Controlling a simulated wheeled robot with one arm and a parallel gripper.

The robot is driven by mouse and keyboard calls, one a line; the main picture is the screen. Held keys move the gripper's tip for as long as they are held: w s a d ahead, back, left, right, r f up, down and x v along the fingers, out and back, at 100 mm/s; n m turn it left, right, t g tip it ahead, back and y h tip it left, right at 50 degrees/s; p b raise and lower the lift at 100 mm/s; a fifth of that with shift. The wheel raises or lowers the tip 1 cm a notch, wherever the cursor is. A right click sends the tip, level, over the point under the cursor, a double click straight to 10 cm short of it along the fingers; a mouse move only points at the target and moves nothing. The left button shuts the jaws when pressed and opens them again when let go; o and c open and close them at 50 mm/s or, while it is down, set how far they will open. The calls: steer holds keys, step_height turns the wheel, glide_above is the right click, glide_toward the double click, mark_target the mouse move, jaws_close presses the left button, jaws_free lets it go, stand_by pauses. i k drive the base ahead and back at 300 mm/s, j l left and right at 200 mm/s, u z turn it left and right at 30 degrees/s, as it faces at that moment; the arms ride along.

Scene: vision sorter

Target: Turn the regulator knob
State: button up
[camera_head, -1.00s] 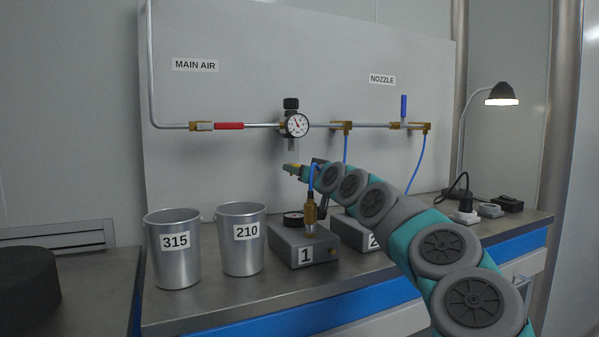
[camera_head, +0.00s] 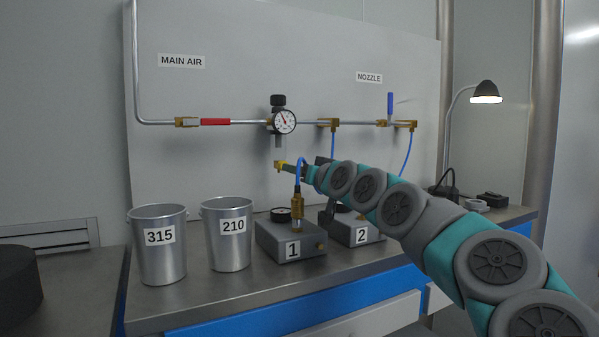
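The regulator (camera_head: 284,121) with a round white gauge is on the metal air pipe on the grey panel. Its black knob (camera_head: 278,101) stands on top. My gripper (camera_head: 280,166) has yellow tips and is below the regulator, apart from the knob. The tips are small in the picture, and I cannot tell whether they are open or shut. I see nothing held in them.
A red-handled valve (camera_head: 214,122) and a blue-handled valve (camera_head: 390,104) are on the same pipe. Buckets 315 (camera_head: 158,262) and 210 (camera_head: 227,252), box 1 (camera_head: 284,250) and box 2 (camera_head: 360,238) stand on the bench. A lamp (camera_head: 486,91) is at right.

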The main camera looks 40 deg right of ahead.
mark_target(276, 100)
steer(key=k+j, duration=0.2)
steer(key=k, duration=0.3)
steer(key=k+j, duration=0.15)
steer(key=k, duration=0.35)
